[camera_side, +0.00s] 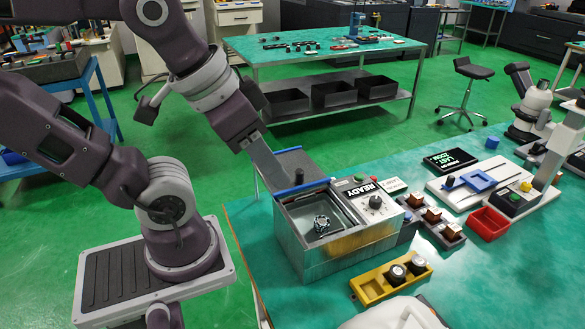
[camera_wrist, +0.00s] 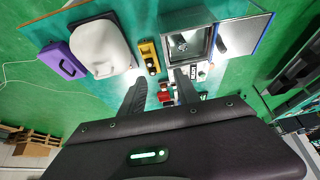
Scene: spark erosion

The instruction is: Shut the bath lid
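The bath (camera_side: 318,250) is a metal box on the green bench, open at the top, with a small metal part (camera_side: 321,223) inside. It also shows in the wrist view (camera_wrist: 171,46). Its lid (camera_side: 309,162) is open, a grey panel beyond the bath's far-left side with a blue strip; its exact tilt is hard to tell. In the wrist view the lid (camera_wrist: 245,28) is right of the bath. My gripper (camera_side: 280,178) is beside the lid in the side view; contact cannot be told. In the wrist view its fingers (camera_wrist: 160,92) are apart with nothing between them.
A control box (camera_side: 372,200) reading READY adjoins the bath on the right. A yellow holder (camera_side: 375,289) with round dark parts stands in front. A red tray (camera_side: 488,224) and a white-based stand (camera_side: 470,190) are farther right. A white rounded object (camera_wrist: 100,47) is near a purple case (camera_wrist: 62,60).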

